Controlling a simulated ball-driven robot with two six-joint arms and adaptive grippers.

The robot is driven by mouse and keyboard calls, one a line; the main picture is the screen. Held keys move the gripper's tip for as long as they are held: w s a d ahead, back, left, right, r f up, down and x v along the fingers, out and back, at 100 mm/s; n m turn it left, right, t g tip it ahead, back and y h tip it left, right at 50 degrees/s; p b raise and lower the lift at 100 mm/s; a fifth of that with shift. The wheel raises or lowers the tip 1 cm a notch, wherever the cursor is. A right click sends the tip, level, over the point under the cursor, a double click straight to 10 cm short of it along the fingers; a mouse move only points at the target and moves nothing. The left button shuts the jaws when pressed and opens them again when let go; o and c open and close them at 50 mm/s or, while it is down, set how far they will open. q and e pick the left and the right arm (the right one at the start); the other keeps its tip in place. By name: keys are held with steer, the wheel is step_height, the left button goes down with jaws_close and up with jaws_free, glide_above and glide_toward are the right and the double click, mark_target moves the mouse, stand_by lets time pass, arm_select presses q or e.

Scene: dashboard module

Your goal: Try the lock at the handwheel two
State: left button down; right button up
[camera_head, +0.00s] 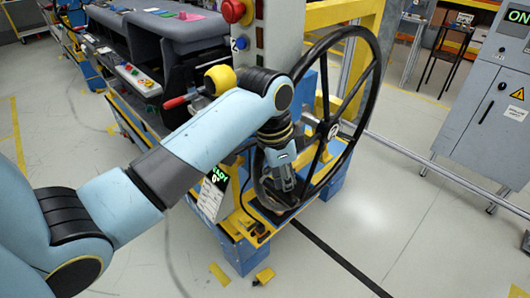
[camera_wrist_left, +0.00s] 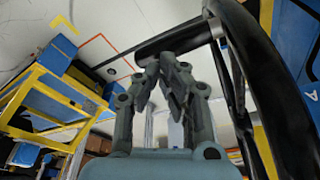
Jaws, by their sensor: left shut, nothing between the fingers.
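The handwheel two (camera_head: 376,75) is a large black spoked wheel standing upright on the blue and yellow frame, with a "2" on its hub (camera_head: 333,131). My left gripper (camera_head: 279,205) is at the wheel's lower left, close to the rim. In the left wrist view the fingers (camera_wrist_left: 168,62) are shut with nothing between them. A dark cylindrical bar (camera_wrist_left: 185,40) lies just beyond the fingertips, and the thick black rim (camera_wrist_left: 265,85) runs down the right side. I cannot tell whether the fingers touch either. My right gripper is out of view.
A small sign with green digits (camera_head: 215,177) stands left of the wheel. A red emergency button (camera_head: 233,11) and a yellow ball (camera_head: 220,78) are above my forearm. A grey cabinet (camera_head: 492,120) stands at right.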

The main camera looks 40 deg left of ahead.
arm_select(q)
steer(key=shift+s+f, duration=0.15)
steer(key=shift+f, duration=0.8)
steer(key=shift+r, duration=0.1)
steer(key=v, duration=0.1)
steer(key=p+v, duration=0.1)
steer(key=v, duration=0.1)
steer(key=shift+w+d+r+p, duration=0.1)
steer(key=shift+w+d+p, duration=0.1)
steer(key=shift+w+p, duration=0.15)
steer(key=shift+r, duration=0.3)
steer(key=shift+w+d+v, duration=0.15)
steer(key=shift+w+v, duration=0.05)
steer(key=shift+v, duration=0.85)
steer(key=shift+w+d+v, duration=0.1)
steer(key=shift+w+v, duration=0.05)
steer(key=shift+v, duration=0.95)
steer(key=shift+r, duration=0.1)
